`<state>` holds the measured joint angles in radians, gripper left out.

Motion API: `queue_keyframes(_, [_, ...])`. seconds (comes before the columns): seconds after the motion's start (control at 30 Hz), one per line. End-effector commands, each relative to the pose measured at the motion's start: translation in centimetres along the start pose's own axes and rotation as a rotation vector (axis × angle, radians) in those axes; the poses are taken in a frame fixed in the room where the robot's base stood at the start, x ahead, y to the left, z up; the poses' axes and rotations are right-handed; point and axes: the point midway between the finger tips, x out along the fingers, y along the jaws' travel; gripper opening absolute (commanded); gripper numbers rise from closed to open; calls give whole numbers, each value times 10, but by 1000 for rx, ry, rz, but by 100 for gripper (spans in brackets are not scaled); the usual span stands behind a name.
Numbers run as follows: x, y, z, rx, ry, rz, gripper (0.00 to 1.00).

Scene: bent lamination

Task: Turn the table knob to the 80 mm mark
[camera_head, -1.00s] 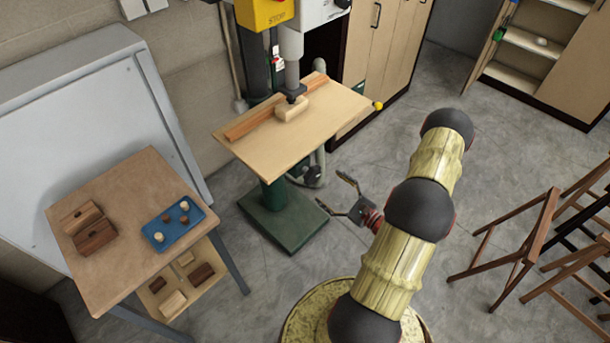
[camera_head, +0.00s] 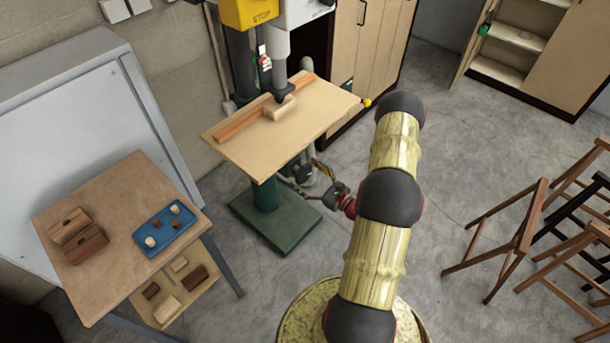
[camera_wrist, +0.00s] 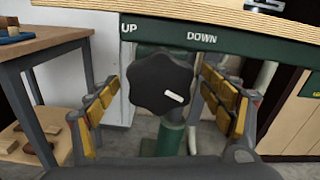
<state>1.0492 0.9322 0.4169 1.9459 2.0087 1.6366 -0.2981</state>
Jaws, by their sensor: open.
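The table knob (camera_wrist: 161,83) is a black lobed knob with a white pointer mark. In the wrist view it sits in front of the green column, under a green strip (camera_wrist: 225,39) lettered UP and DOWN. The pointer aims to the lower right. My gripper (camera_wrist: 166,98) is open, with its yellow-padded fingers on either side of the knob and gaps to it. In the head view the knob (camera_head: 304,174) is small and dark below the drill press table (camera_head: 265,152), with my gripper (camera_head: 308,180) beside it. No 80 mm mark is readable in these views.
A wooden block (camera_head: 279,108) and a fence (camera_head: 240,122) are on the drill press table, under the spindle. A side table (camera_head: 105,285) with a blue tray (camera_head: 178,244) stands left. Wooden trestles (camera_head: 510,235) stand right. Open floor lies between the drill press and trestles.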

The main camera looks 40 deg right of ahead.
Motion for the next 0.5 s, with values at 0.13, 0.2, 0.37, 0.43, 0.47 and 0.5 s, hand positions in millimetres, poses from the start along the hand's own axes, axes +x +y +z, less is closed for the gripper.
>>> queue_keyframes(0.13, [2,0,0,0,0,-1,81])
queue_keyframes(0.2, [2,0,0,0,0,-1,81])
queue_keyframes(0.37, [2,0,0,0,0,-1,77])
queue_keyframes(0.43, [2,0,0,0,0,-1,73])
queue_keyframes(0.47, [2,0,0,0,0,-1,71])
queue_keyframes(0.5, [2,0,0,0,0,-1,69])
